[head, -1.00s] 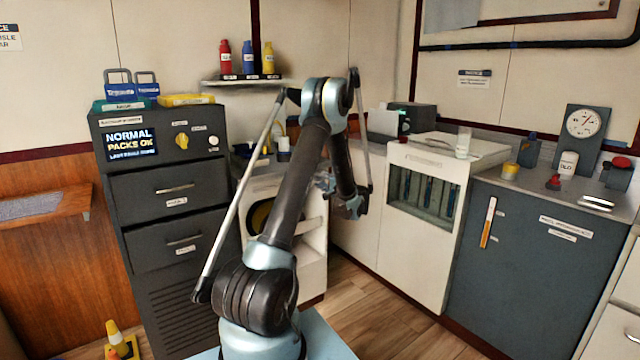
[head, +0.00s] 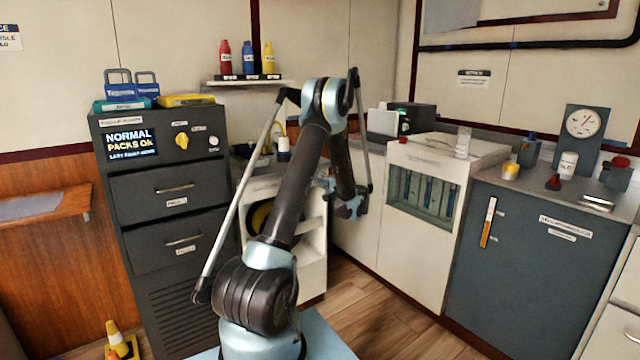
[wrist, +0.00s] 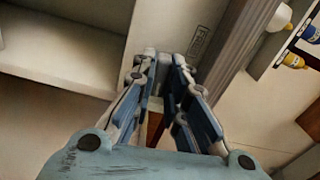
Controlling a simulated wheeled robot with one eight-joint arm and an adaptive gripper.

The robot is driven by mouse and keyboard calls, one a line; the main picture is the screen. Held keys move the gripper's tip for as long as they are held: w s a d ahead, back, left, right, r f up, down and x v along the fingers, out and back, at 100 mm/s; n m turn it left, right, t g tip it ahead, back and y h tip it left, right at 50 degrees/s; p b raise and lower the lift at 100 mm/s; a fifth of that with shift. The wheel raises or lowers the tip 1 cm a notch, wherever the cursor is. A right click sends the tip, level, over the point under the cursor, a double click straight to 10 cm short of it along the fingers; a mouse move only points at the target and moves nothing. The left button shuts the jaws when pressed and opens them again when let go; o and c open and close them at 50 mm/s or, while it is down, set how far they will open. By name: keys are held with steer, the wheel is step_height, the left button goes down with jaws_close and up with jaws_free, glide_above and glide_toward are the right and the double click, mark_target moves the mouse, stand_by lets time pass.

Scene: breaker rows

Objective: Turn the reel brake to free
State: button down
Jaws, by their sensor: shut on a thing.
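The white reel cabinet (head: 313,262) stands in the middle of the head view, with a black and yellow reel (head: 262,217) in its opening, partly behind my arm. My gripper (wrist: 163,68) is at a pale panel of the cabinet in the wrist view, its blue-grey fingers closed in on a small part there. This looks like the reel brake, but the fingers hide nearly all of it, and its setting cannot be read.
A dark drawer cabinet (head: 178,206) with a display stands close on the left. A white unit with a window (head: 421,196) and a grey-blue cabinet (head: 538,262) stand on the right. A shelf (head: 247,82) holds three bottles. Wooden floor (head: 372,312) is clear in front.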

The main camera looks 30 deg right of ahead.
steer(key=shift+a+f+n, duration=0.1)
steer(key=shift+n, duration=8.4)
steer(key=c, duration=1.6)
jaws_free()
